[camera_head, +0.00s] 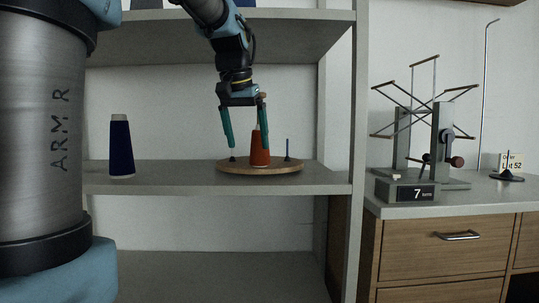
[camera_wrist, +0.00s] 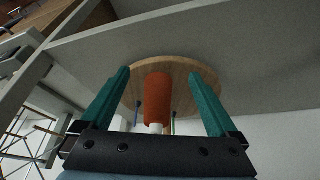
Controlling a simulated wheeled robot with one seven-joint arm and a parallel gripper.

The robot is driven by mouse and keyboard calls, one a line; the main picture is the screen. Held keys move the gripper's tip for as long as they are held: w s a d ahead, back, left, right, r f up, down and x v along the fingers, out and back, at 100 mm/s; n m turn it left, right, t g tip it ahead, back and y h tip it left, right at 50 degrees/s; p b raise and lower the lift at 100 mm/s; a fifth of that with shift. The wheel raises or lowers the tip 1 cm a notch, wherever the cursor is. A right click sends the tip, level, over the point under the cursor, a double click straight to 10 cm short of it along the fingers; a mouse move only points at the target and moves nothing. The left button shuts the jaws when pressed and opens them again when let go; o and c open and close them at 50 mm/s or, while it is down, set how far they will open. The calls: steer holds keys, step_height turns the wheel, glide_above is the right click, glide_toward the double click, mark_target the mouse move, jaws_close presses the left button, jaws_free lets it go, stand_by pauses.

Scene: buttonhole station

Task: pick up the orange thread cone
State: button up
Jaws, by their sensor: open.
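The orange thread cone (camera_head: 260,150) stands upright on a round wooden board (camera_head: 285,169) on the middle shelf. My gripper (camera_head: 246,142) is above the board with its two teal fingers pointing down. In the head view one finger hangs left of the cone and the other overlaps its upper part. In the wrist view the orange cone (camera_wrist: 158,97) shows between the two open fingers (camera_wrist: 160,90), with a gap on each side. Nothing is held between the fingers.
Thin pegs (camera_head: 287,149) stand on the board near the cone. A dark blue cone (camera_head: 121,148) stands further left on the same shelf (camera_head: 195,178). A shelf (camera_head: 190,42) lies above. A yarn winder (camera_head: 440,135) stands on the counter at right.

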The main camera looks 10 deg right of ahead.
mark_target(258, 130)
steer(key=w+d, duration=0.1)
steer(key=w, duration=0.1)
steer(key=w+d, duration=0.1)
steer(key=w, duration=0.1)
steer(key=w+d, duration=0.1)
steer(key=shift+w+d+p, duration=0.15)
steer(key=shift+w+p, duration=0.2)
steer(key=shift+w, duration=0.05)
steer(key=shift+w+d, duration=0.25)
steer(key=shift+w, duration=0.25)
steer(key=shift+w+d, duration=0.25)
steer(key=shift+w, duration=0.25)
steer(key=shift+x, duration=1.1)
steer(key=shift+w+d+f, duration=0.2)
steer(key=shift+w+f, duration=0.2)
steer(key=c, duration=1.4)
steer(key=shift+c, duration=0.4)
steer(key=shift+r, duration=0.15)
